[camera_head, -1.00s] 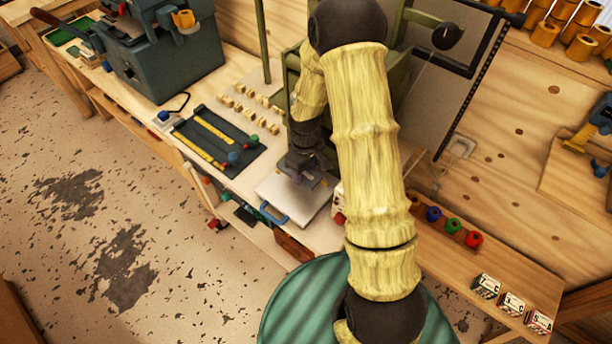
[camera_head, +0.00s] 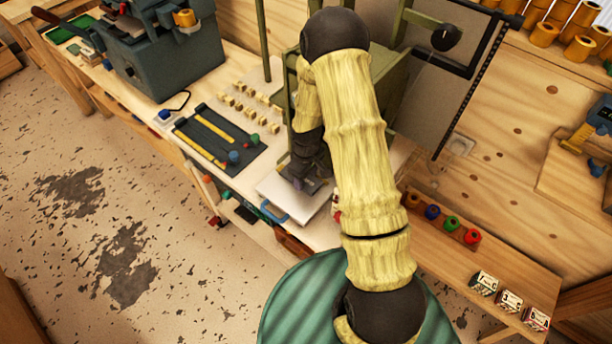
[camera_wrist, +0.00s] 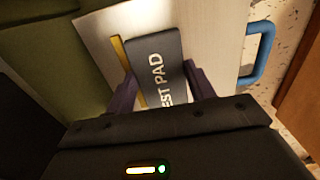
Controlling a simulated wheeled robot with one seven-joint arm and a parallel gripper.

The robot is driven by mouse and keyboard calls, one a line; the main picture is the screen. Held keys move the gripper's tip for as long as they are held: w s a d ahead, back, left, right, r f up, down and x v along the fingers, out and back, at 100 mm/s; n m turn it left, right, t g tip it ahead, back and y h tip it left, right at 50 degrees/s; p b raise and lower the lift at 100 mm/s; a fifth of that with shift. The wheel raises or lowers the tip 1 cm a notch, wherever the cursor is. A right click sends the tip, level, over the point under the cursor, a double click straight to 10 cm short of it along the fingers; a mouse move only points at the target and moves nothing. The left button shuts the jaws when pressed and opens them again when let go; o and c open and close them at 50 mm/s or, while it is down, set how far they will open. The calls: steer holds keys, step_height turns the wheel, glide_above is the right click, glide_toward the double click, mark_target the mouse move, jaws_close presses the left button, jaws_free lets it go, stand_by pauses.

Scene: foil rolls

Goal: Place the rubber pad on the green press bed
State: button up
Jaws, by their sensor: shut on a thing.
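My gripper (camera_wrist: 160,88) is shut on a dark grey pad (camera_wrist: 160,55), with purple fingers on its two sides. White lettering ending "EST PAD" runs along the pad, and a yellow strip (camera_wrist: 122,55) shows along its left side. The pad is over a pale metal plate (camera_wrist: 222,30); I cannot tell whether it touches. In the head view my gripper (camera_head: 298,182) is over the same plate (camera_head: 272,192), at the foot of the green press (camera_head: 385,75). My arm hides part of the press. An olive green surface (camera_wrist: 40,45) lies left of the plate in the wrist view.
A blue handle (camera_head: 273,212) sticks out at the plate's front edge. A dark mat (camera_head: 220,140) with yellow strips and knobs lies to the left, with several small wooden blocks (camera_head: 250,105) behind it. Coloured rolls (camera_head: 451,222) stand in a rack at the right.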

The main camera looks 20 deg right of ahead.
mark_target(306, 180)
steer(key=shift+f, duration=0.4)
steer(key=o, duration=1.1)
steer(key=shift+s, duration=0.1)
steer(key=shift+r, duration=0.1)
steer(key=shift+r+p, duration=0.35)
steer(key=shift+r, duration=0.35)
step_height(306, 180, up, 12)
steer(key=b, duration=0.2)
steer(key=shift+f+b, duration=0.15)
steer(key=shift+b, duration=0.15)
